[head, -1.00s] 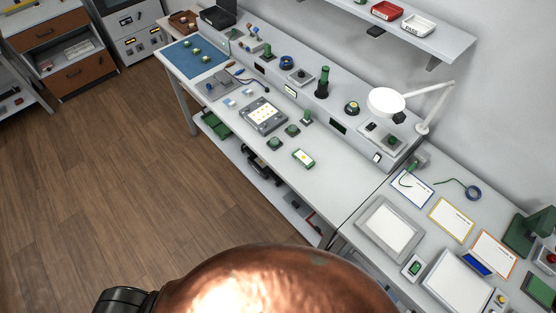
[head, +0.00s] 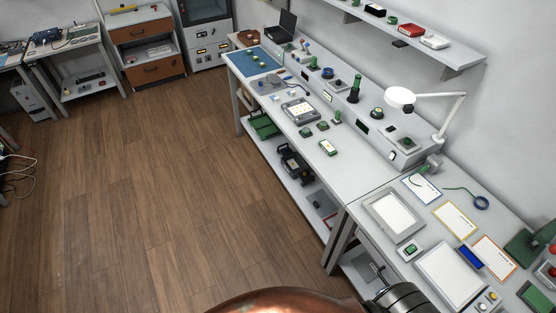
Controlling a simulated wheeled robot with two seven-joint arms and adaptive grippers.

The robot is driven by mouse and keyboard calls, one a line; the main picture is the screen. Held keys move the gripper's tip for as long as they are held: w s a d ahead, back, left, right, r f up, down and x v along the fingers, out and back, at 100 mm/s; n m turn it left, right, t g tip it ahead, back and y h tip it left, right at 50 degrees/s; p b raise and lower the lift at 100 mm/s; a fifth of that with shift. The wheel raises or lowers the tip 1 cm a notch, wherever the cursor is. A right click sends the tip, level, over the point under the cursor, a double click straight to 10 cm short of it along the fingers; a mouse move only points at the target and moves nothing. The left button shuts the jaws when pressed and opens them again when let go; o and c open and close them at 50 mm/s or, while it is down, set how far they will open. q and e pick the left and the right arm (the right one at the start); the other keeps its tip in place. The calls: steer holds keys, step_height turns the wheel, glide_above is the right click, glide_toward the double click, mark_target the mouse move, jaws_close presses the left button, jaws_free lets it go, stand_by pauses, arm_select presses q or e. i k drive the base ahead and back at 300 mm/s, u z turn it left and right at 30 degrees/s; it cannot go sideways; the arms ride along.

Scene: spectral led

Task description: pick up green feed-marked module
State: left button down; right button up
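Several small green modules lie on the long white bench. One with a pale, yellowish top (head: 328,147) lies near the front edge. Two darker green ones (head: 306,131) (head: 323,126) sit behind it, beside a grey tray with pale cells (head: 299,110). More small green pieces lie on the blue mat (head: 248,61) at the bench's far end. Any feed marking is too small to read, so I cannot tell which module bears it.
A raised rear ledge carries a dark green cylinder (head: 354,89) and a white lamp (head: 400,97). A nearer bench at right holds framed panels (head: 394,215) and coloured-border cards (head: 455,220). Open wooden floor (head: 150,200) lies left. Drawer cabinets (head: 145,45) stand at the back.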

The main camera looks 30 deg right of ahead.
mark_target(325, 145)
steer(key=u, duration=0.45)
steer(key=i, duration=1.6)
steer(key=z, duration=1.65)
steer(key=i, duration=0.75)
steer(key=z, duration=0.7)
